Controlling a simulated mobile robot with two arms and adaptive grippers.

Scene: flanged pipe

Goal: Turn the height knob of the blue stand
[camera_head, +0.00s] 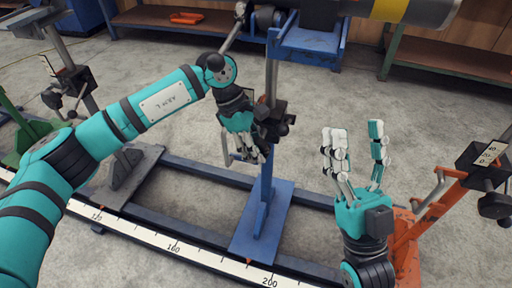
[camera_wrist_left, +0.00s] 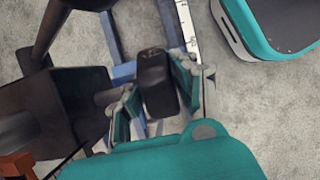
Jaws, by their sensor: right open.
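The blue stand (camera_head: 266,185) stands upright in the middle of the head view, with a black clamp block (camera_head: 278,122) on its column. My left gripper (camera_head: 258,152) is beside that block, on its left. In the left wrist view, the black height knob (camera_wrist_left: 155,82) sits between the fingers of my left gripper (camera_wrist_left: 155,95). The pads lie close against both its sides, and the gripper looks shut on it. In the head view, the fingers and block largely hide the knob. My right gripper (camera_head: 355,150) is open and empty, fingers up, right of the blue stand.
The stands sit on a dark rail with a white scale (camera_head: 172,246). An orange stand (camera_head: 407,245) is at the right, a grey stand (camera_head: 128,175) and a green one (camera_head: 32,132) at the left. A pipe (camera_head: 415,10) lies above, at the top.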

